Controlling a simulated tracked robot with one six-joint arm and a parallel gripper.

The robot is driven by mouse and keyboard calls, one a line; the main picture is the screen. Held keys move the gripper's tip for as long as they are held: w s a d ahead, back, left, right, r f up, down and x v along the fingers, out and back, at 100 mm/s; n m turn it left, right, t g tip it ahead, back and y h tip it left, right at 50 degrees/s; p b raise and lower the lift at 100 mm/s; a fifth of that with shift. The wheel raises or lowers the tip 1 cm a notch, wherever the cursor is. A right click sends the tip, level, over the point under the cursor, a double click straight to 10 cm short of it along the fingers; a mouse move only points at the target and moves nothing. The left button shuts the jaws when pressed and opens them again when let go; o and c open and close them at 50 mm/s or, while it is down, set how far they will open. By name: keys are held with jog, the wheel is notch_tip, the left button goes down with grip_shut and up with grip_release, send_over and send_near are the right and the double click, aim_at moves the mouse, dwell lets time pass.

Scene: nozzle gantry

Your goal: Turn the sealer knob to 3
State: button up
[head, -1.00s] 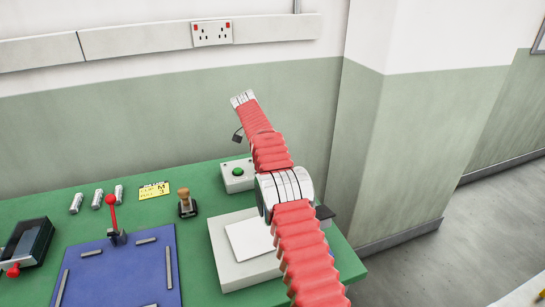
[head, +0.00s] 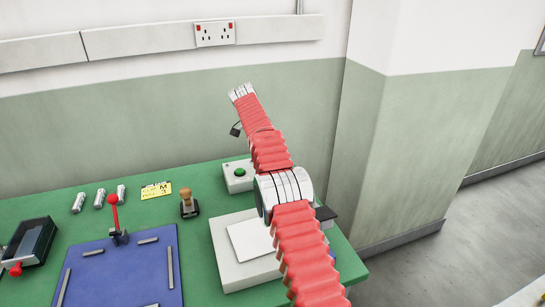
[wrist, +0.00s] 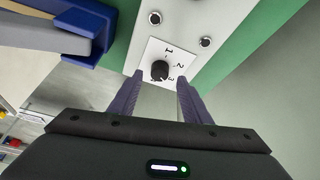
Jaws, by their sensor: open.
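The sealer knob (wrist: 160,71) is a small black round knob on a square white dial plate (wrist: 152,50), seen in the wrist view. The digits 1, 2 and 3 are printed around it. Which digit the knob points to cannot be made out. My gripper (wrist: 160,77) is open, with one dark finger on each side of the knob and the tips close to the dial. I see gaps between knob and fingers; whether the tips reach down beside it is unclear. In the head view my red-sleeved arm hides the gripper and knob.
The dial's pale panel (wrist: 194,17) carries two dark round fittings. A blue part with a grey bar (wrist: 50,30) lies at upper left. In the head view, a green-button box (head: 239,174), a white machine (head: 236,276) and a blue board (head: 120,280) stand on the green bench.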

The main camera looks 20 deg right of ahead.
jog(key=shift+v, duration=2.1)
jog(key=shift+s, duration=0.1)
jog(key=s+a+r+n+t+y, duration=0.1)
jog(key=s+a+r+n, duration=0.1)
jog(key=s+r, duration=0.35)
jog(key=s+a+r+n, duration=0.2)
jog(key=r+n, duration=0.1)
jog(key=r, duration=0.5)
jog(key=s+a+r+n+t+y, duration=0.1)
jog(key=s+a+r+n, duration=0.15)
jog(key=s, duration=0.45)
jog(key=s+a+r+n, duration=0.1)
jog(key=s+r, duration=0.3)
jog(key=s, duration=0.3)
jog(key=s+a+f+n, duration=0.1)
jog(key=s+f, duration=0.3)
jog(key=s, duration=0.6)
jog(key=s+a+f+n+t+y, duration=0.1)
jog(key=s+f, duration=0.4)
jog(key=s, duration=0.5)
jog(key=s+a+f+n+t+y, duration=0.1)
jog(key=s+f+n, duration=0.3)
jog(key=s, duration=0.6)
jog(key=shift+a+f, duration=0.2)
jog(key=shift+a, duration=0.65)
jog(key=shift+n, duration=0.25)
jog(key=shift+c, duration=0.2)
